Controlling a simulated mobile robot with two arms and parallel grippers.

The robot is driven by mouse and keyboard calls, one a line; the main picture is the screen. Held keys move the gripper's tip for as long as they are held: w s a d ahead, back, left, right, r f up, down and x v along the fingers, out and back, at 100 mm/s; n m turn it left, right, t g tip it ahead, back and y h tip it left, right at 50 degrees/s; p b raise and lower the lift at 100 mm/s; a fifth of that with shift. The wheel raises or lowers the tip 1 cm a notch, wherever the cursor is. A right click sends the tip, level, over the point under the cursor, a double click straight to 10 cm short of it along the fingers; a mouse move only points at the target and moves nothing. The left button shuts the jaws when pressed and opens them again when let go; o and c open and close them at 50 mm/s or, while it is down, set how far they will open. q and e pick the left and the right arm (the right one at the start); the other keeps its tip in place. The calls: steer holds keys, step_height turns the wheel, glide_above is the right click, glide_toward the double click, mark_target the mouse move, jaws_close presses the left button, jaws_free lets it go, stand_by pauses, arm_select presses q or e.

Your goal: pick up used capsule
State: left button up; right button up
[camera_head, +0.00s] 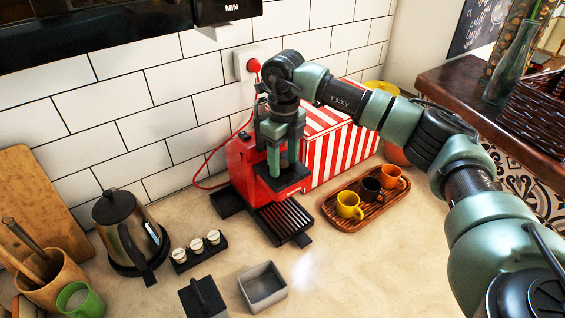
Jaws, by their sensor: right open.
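A red coffee machine (241,160) with a black drip tray (283,220) stands against the tiled wall. My right gripper (281,168) is at the front of the machine, pointing down and open, and it covers part of the machine's front. I cannot tell whether it touches the machine. I see no used capsule; the area behind the gripper is hidden. Three capsules (196,245) stand in a black holder (203,258) on the counter to the left, apart from the gripper. My left gripper is not in view.
A grey square container (262,287) and a dark lidded box (203,299) are in front. A kettle (131,234) is left. A wooden tray (352,220) with three cups is right of the machine. A red-striped box (341,146) stands behind the gripper. Front-right counter is clear.

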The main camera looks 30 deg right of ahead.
steer(key=shift+w+f, duration=0.1)
steer(key=shift+f, duration=0.1)
steer(key=shift+r, duration=0.1)
steer(key=c, duration=0.6)
jaws_close()
